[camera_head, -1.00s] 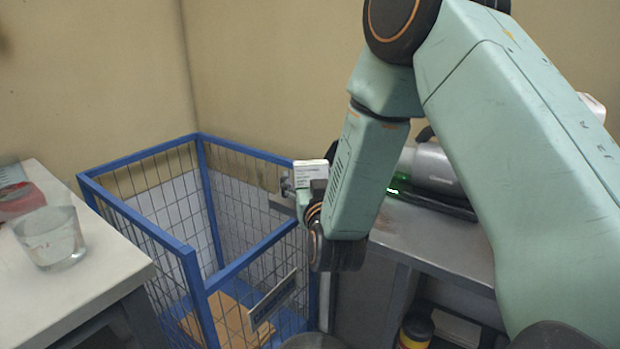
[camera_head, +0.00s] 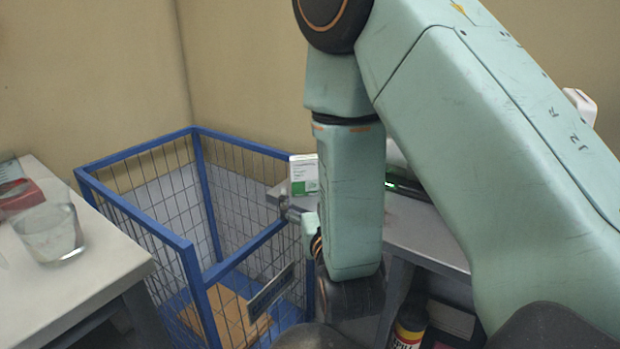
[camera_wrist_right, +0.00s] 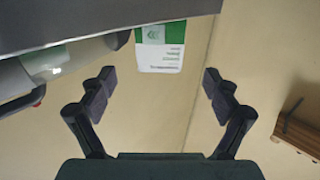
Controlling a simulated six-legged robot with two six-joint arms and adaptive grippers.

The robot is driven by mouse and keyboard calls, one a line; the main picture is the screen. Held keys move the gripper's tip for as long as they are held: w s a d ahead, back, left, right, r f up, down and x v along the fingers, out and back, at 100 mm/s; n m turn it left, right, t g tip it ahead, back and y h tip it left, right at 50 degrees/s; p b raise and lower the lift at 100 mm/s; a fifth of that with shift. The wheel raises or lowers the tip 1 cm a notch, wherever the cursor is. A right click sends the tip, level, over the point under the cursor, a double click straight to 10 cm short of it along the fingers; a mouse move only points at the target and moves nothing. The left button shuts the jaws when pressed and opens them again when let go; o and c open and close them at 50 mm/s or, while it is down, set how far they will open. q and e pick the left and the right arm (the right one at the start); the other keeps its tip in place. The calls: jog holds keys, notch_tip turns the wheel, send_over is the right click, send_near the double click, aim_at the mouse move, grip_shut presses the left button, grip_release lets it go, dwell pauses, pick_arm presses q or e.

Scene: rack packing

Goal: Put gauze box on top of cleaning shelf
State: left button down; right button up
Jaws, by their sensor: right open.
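The gauze box (camera_head: 304,175) is a small white box with a green lower band. It stands upright at the left end of the grey top of the cleaning shelf (camera_head: 425,233). In the right wrist view the box (camera_wrist_right: 160,47) hangs inverted against the grey surface, beyond and between the fingertips, with clear gaps. My right gripper (camera_wrist_right: 158,78) is open and empty. In the head view, my right gripper (camera_head: 296,212) is just below and in front of the box, mostly hidden behind my forearm. My left gripper is not in view.
A blue wire cart (camera_head: 190,262) with cardboard inside stands left of the shelf. A white table (camera_head: 95,265) with a clear glass (camera_head: 50,235) is at the far left. A dark bottle (camera_head: 409,325) is below the shelf top.

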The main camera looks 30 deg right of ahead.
jog(key=shift+p+v, duration=0.35)
jog(key=shift+v, duration=1.05)
